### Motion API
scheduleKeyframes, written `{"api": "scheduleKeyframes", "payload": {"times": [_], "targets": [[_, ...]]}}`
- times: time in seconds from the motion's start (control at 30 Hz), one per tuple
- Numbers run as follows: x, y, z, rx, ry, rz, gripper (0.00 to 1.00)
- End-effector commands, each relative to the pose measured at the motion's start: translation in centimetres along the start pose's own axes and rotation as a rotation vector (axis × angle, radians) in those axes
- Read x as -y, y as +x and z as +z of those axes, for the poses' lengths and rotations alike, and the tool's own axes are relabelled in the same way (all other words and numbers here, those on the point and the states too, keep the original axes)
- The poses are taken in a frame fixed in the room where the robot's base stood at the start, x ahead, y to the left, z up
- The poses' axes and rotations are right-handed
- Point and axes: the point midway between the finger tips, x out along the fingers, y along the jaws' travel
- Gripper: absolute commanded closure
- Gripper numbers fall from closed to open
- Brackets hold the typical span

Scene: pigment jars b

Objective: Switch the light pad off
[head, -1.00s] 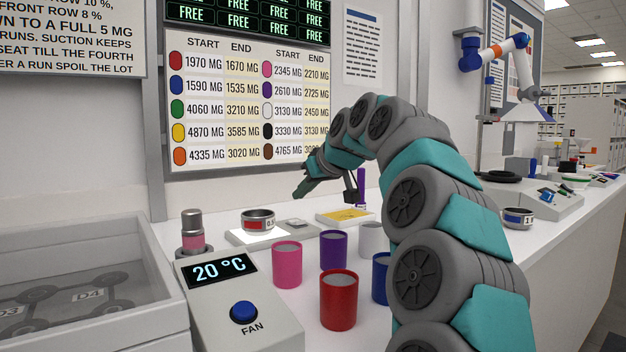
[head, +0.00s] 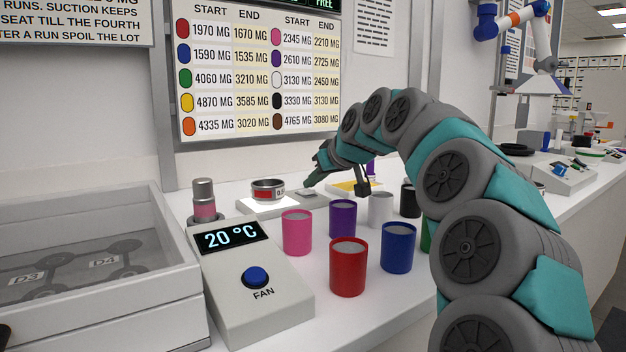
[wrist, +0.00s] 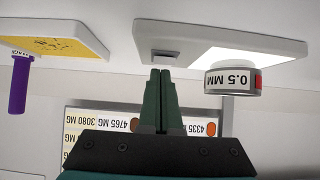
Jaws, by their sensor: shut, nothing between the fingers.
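The light pad (head: 270,208) is a flat white slab on the bench, and its left part glows bright white. It also shows upside down in the wrist view (wrist: 190,40), with its lit area at the right. A grey switch (head: 307,193) sits on its unlit end, and the same switch shows in the wrist view (wrist: 163,57). My gripper (head: 307,186) is shut and empty, its fingertips just at the switch. In the wrist view the fingertips (wrist: 161,71) overlap the switch's lower edge. I cannot tell whether they touch. A 0.5 MM sieve (wrist: 232,79) stands on the lit area.
A yellow pad (wrist: 55,45) with dark specks and a purple MAG stick (wrist: 18,85) lie beside it. Pink (head: 297,232), purple (head: 342,219), red (head: 348,267), blue (head: 397,247) and other jars stand in front. A FAN box (head: 250,275) is at the left front.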

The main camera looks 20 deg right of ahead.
Motion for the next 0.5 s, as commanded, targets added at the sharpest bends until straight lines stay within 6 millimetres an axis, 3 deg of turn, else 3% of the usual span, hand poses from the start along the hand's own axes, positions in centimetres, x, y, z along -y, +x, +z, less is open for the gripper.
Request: {"api": "scheduleKeyframes", "payload": {"times": [0.43,0.5], "targets": [[0.1,0.7,2.0,-0.104,0.001,-0.004,1.0],[0.0,0.3,1.3,-0.096,0.0,-0.002,1.0]]}}
